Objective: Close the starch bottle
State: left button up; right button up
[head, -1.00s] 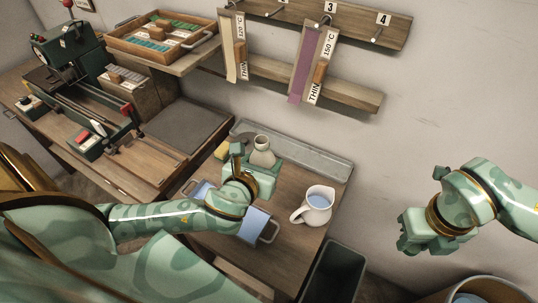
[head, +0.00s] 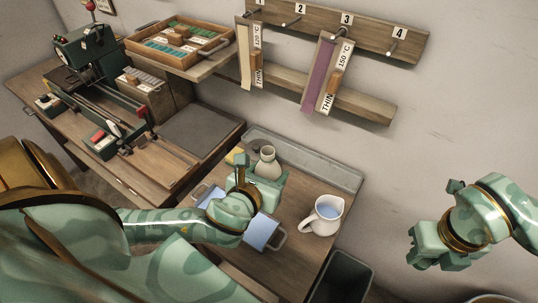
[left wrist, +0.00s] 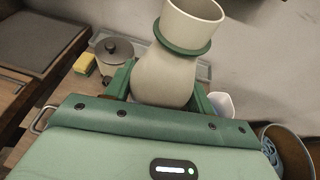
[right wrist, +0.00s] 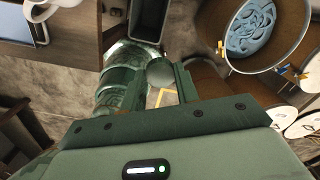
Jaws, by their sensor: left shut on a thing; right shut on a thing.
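The starch bottle (head: 267,163) is a pale, round-bodied bottle with a narrower neck. In the left wrist view the bottle (left wrist: 165,75) has a green ring round its neck, and its mouth is open with no stopper in it. My left gripper (head: 264,180) is shut on its body over the small table. My right gripper (head: 425,245) is off to the right, away from the bottle and beyond the table. In the right wrist view it is shut on a small grey round piece (right wrist: 160,72), which looks like a stopper.
A white jug (head: 322,218) of bluish liquid stands right of the bottle. A blue tray (head: 260,232) lies near my left gripper. A long metal tray (head: 330,170) runs along the wall side. A lidded pot (left wrist: 113,52) and yellow sponge (left wrist: 84,64) are near. A dark bin (head: 340,278) stands below.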

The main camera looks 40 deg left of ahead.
pick_arm(q)
jog(key=c, duration=0.7)
jog(key=shift+o, duration=0.2)
